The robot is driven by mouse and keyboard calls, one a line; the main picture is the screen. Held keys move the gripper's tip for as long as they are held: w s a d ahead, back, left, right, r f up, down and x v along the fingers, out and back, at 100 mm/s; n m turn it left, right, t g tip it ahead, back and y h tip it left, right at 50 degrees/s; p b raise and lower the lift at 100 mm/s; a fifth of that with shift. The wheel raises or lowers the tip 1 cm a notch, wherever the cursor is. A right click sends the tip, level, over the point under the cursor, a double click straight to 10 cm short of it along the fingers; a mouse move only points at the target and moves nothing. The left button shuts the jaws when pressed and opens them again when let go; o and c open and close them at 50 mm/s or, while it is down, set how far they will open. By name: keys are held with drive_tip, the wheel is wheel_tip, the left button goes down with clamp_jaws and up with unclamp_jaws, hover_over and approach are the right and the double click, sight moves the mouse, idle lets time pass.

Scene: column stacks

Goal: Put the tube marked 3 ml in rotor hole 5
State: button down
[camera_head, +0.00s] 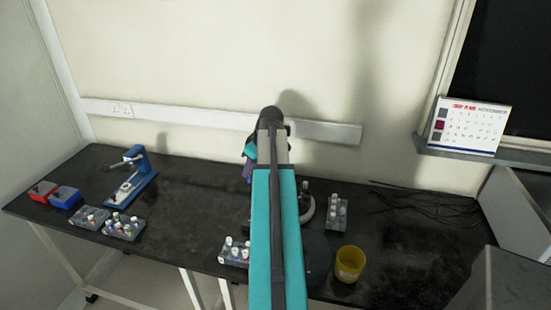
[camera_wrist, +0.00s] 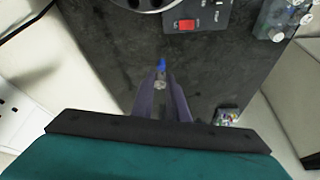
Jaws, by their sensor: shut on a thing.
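My gripper (camera_wrist: 161,92) is shut on a tube with a blue cap (camera_wrist: 161,64), held between its two dark purple fingers above the black bench. Most of the tube's body is hidden, and no volume mark can be read. In the head view my gripper (camera_head: 247,172) shows only partly, left of my teal arm. A round metallic rim (camera_wrist: 148,8) is cut off at the top of the wrist view, beside a dark panel with a red switch (camera_wrist: 187,25). It may be the centrifuge. No rotor hole or number can be made out.
Tube racks stand at the front middle (camera_head: 234,254), right of my arm (camera_head: 337,212) and on the left (camera_head: 123,228). A yellow cup (camera_head: 349,263) is at the front right. A blue device (camera_head: 142,175) stands left. Cables (camera_head: 425,203) lie at the back right.

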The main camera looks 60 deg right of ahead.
drive_tip(key=s+d+r+p, duration=0.1)
drive_tip(key=s+d+p, duration=0.1)
drive_tip(key=s+d, duration=0.4)
drive_tip(key=shift+s+r, duration=0.25)
drive_tip(key=shift+s, duration=0.6)
drive_tip(key=shift+f, duration=0.15)
drive_tip(key=shift+f+b, duration=0.95)
drive_tip(key=shift+f, duration=0.85)
drive_tip(key=shift+f+b, duration=1.05)
drive_tip(key=shift+f, duration=0.85)
idle(1.0)
drive_tip(key=c, duration=1.3)
unclamp_jaws()
drive_tip(key=shift+c, duration=0.2)
drive_tip(key=shift+r, duration=0.2)
